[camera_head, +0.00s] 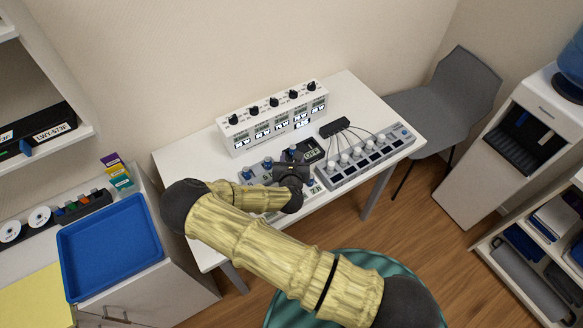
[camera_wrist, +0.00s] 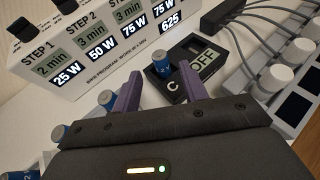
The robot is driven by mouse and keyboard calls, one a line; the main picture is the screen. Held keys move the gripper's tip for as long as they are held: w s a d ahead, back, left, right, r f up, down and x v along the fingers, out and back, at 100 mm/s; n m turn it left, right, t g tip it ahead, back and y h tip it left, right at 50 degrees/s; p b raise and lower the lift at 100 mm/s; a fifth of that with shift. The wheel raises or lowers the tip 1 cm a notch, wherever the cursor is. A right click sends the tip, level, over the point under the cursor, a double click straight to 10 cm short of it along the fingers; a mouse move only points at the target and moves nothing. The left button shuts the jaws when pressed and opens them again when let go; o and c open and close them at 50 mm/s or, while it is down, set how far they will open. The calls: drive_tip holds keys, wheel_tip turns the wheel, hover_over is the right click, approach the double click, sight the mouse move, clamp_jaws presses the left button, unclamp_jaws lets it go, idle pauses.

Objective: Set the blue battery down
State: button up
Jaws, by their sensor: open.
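In the wrist view a blue battery (camera_wrist: 162,66) stands upright on a black panel (camera_wrist: 181,84) marked "C" and "OFF". My gripper (camera_wrist: 160,74) is open, with its two purple fingers apart on the left and right of the battery. A gap shows on both sides of the battery at picture level; contact is not visible. In the head view my gripper (camera_head: 292,176) hangs over the small devices on the white table, and its fingers are mostly hidden by the wrist.
Other blue batteries (camera_wrist: 107,99) stand to the left. A white box with step displays (camera_head: 273,118) stands behind. A grey strip with white knobs and cables (camera_head: 366,157) lies to the right. A blue tray (camera_head: 110,245) is on the left cabinet.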

drive_tip(key=shift+b+v, duration=0.4)
drive_tip(key=shift+v, duration=2.1)
